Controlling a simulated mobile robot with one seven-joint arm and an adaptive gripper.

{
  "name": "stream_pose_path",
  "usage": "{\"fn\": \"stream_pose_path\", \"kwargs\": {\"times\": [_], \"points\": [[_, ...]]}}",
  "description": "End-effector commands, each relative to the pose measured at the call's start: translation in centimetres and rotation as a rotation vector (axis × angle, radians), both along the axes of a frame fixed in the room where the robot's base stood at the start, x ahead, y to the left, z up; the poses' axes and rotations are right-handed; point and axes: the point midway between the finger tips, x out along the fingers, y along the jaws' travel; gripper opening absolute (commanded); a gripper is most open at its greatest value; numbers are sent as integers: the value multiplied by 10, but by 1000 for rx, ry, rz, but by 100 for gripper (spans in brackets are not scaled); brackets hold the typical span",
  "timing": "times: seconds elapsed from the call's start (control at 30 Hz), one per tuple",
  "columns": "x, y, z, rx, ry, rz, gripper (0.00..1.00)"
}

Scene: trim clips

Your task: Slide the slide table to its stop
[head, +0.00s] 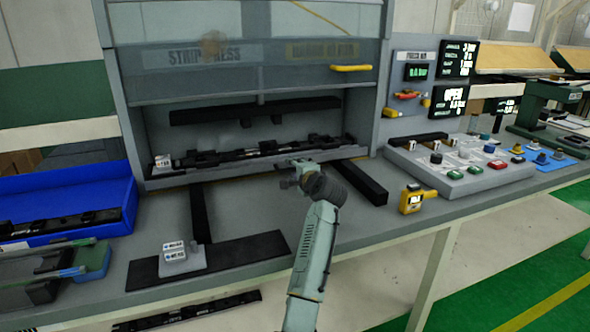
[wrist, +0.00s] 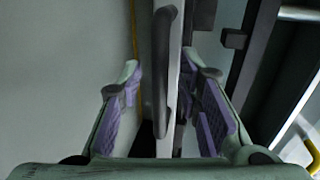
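The slide table (head: 228,171) is a grey plate in the opening of the strip press, with a long black trim strip (head: 262,148) lying on it. My gripper (head: 297,177) is at the front edge of the slide table, right of its middle. In the wrist view my gripper (wrist: 163,80) is open, with purple-padded fingers on either side of a dark grey handle (wrist: 164,70) and the pale table edge (wrist: 177,95). A gap shows between the left finger and the handle. The right finger looks close to the edge; contact cannot be told.
Two dark rails (head: 201,220) (head: 358,182) run out from the press over the bench. The guard with a yellow handle (head: 351,68) is above the opening. A blue bin (head: 112,190) is at left, a yellow device (head: 414,200) and control panel (head: 480,180) at right.

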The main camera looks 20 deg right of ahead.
Motion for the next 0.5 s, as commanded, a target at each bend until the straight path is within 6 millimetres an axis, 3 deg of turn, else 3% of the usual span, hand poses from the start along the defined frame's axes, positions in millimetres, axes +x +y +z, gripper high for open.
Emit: {"fn": "stream_pose_path", "kwargs": {"times": [0.1,0.5], "points": [[0,0,0,0,0,0,31],[0,0,0,0,0,0,4]]}}
